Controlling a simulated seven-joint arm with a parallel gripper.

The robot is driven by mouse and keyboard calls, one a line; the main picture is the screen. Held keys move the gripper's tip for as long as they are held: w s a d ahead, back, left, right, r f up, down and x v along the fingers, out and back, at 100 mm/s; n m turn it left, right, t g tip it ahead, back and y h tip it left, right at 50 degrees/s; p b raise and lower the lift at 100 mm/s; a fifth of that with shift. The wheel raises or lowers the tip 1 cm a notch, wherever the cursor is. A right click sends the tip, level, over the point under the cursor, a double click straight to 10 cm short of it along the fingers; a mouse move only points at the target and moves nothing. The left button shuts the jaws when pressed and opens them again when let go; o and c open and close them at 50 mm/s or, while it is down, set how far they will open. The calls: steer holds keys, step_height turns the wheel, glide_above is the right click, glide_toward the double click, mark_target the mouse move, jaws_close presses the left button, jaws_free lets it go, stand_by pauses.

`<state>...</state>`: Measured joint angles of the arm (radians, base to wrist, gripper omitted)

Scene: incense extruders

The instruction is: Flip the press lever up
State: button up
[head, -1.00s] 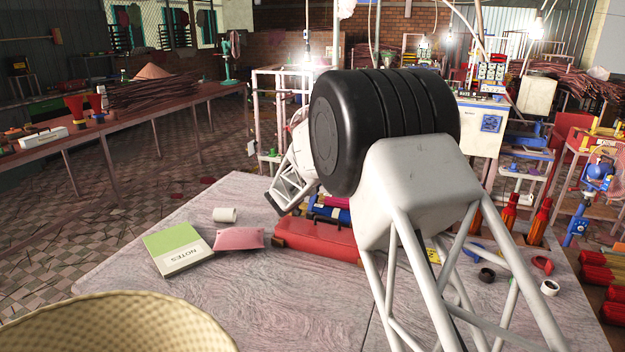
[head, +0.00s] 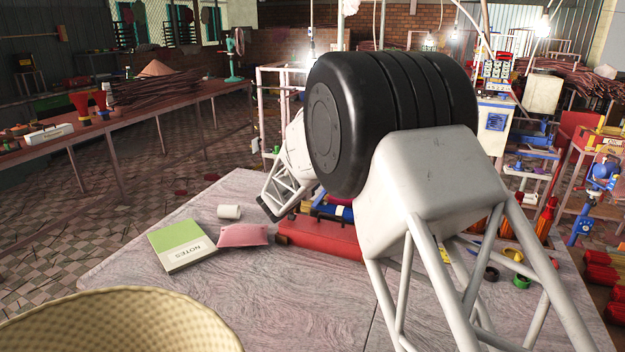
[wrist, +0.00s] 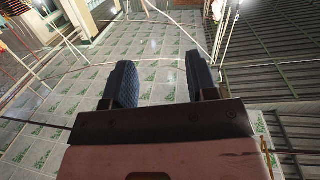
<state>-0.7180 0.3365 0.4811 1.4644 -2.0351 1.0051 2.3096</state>
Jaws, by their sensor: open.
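My gripper (wrist: 160,68) shows in the wrist view with its two dark blue ridged fingers apart and nothing between them. Beyond the fingers is pale green patterned flooring, and no press or lever shows there. In the head view my arm's large black joint and white links fill the middle and hide my gripper. I cannot make out a press lever in either view; my arm may hide it.
On the table (head: 300,300) are a green notes book (head: 182,245), a pink packet (head: 243,235), a white roll (head: 229,211), a red case (head: 320,237) and small rings (head: 521,282). A woven basket (head: 120,320) is at front left.

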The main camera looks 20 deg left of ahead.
steer(key=shift+s+a+r, duration=0.1)
steer(key=shift+s+a, duration=0.05)
steer(key=shift+s, duration=0.85)
steer(key=s+d+r+m+g+h, duration=0.15)
steer(key=d+r, duration=0.25)
steer(key=d, duration=0.7)
steer(key=s+d+r+g+h, duration=0.2)
steer(key=d+r+g+h, duration=0.15)
steer(key=d, duration=0.75)
steer(key=s+d+r+g, duration=0.2)
steer(key=s+d, duration=0.4)
steer(key=d, duration=0.4)
steer(key=s+d+r+g, duration=0.3)
steer(key=s+d, duration=0.3)
steer(key=d, duration=0.4)
steer(key=s+d+g+y, duration=0.1)
steer(key=s+d+g, duration=0.1)
steer(key=s+d, duration=0.65)
steer(key=s+d+g+y, duration=0.2)
steer(key=s+d, duration=0.3)
steer(key=s, duration=0.6)
steer(key=s+d+f+n+y, duration=0.1)
steer(key=s+f+y, duration=0.1)
steer(key=s, duration=0.7)
steer(key=s+f+n+y, duration=0.1)
steer(key=s+f+y, duration=0.1)
steer(key=s, duration=0.7)
steer(key=shift+s+d+f, duration=0.2)
steer(key=shift+s+d, duration=0.05)
steer(key=shift+d, duration=0.1)
